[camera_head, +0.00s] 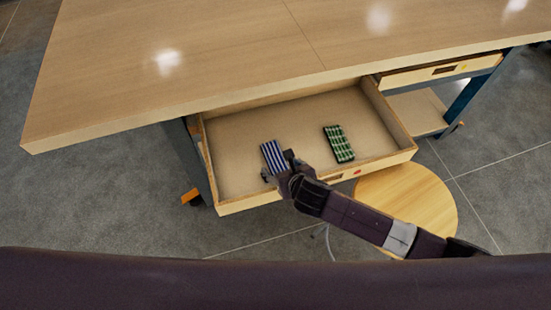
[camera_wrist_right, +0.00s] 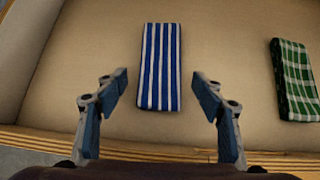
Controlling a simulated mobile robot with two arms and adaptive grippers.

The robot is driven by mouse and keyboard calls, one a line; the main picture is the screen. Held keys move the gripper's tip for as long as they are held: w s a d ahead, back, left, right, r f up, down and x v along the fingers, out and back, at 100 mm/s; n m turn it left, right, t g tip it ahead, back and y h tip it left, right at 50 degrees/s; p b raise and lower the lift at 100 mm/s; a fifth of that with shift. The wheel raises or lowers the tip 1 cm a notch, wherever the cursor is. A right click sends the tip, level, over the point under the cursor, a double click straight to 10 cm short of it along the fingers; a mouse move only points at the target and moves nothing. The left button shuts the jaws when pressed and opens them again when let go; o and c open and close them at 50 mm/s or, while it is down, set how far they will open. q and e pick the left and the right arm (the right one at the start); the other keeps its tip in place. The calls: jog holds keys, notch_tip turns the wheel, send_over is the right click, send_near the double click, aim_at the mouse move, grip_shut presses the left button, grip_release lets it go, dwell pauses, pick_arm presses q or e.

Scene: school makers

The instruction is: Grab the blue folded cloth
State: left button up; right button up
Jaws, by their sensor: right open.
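The blue folded cloth (camera_head: 272,154) has white stripes and lies flat in the open drawer, left of its middle. It also shows in the right wrist view (camera_wrist_right: 160,66), lengthwise between and beyond the fingertips. My right gripper (camera_head: 277,168) is at the cloth's near end in the head view, partly covering it. In the right wrist view the right gripper (camera_wrist_right: 161,88) has its two fingers spread wide, one on each side of the cloth's near part, with gaps to both sides. It holds nothing. My left gripper is not in view.
The open drawer (camera_head: 225,178) also holds a green checked folded cloth (camera_head: 339,144) to the right. The tabletop (camera_head: 200,60) overhangs the drawer's back. A round wooden stool (camera_head: 430,200) stands at the drawer's front right. Bare drawer floor lies between the cloths.

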jog(key=shift+w+a+f, duration=0.15)
jog(key=shift+w+f, duration=0.2)
jog(key=shift+f, duration=0.05)
jog(key=shift+c, duration=0.5)
jog(key=c, duration=0.9)
